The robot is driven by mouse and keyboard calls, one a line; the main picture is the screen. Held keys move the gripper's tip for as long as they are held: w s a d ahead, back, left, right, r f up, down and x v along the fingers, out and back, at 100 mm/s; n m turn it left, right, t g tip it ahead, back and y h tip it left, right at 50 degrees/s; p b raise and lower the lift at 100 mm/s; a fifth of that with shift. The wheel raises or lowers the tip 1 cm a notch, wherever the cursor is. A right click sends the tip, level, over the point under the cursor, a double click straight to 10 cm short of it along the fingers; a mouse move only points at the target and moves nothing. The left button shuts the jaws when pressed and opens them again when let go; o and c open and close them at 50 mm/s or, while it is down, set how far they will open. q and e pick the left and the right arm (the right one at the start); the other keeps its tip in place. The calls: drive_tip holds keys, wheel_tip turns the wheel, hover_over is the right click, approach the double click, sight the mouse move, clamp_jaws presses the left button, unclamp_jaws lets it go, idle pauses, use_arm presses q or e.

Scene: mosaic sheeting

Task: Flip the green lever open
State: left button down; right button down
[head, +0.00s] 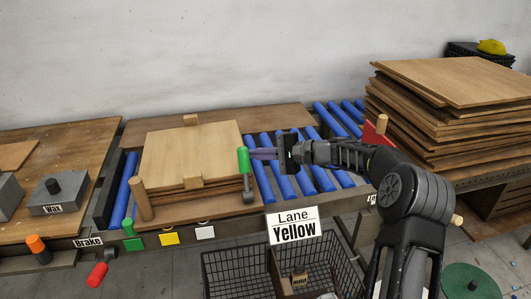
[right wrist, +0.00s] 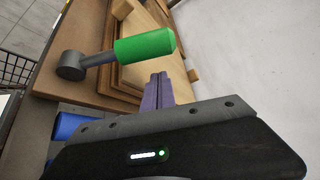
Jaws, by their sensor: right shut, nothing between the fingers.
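The green lever (head: 243,160) stands about upright in the head view, its grey arm running down to a pivot at the front edge of the conveyor. My right gripper (head: 252,154) is shut and empty, its fingertips just right of the green handle. In the right wrist view the green handle (right wrist: 146,46) lies just beyond the shut purple-grey fingertips (right wrist: 159,78). I cannot tell whether they touch it. The grey pivot (right wrist: 70,65) is to the left there. My left gripper is not in view.
Stacked boards (head: 190,150) lie left of the lever, behind a wooden peg (head: 142,199). Blue rollers (head: 285,181) run below my right gripper. A second green handle (head: 130,227), a red one (head: 98,274) and an orange one (head: 36,245) are at front left. A tall board stack (head: 455,82) is right.

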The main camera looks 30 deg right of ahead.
drive_tip(key=shift+s+a+r, duration=0.25)
drive_tip(key=shift+s+a, duration=0.05)
drive_tip(key=shift+s, duration=0.15)
drive_tip(key=shift+s+a+r, duration=0.25)
drive_tip(key=shift+s, duration=0.15)
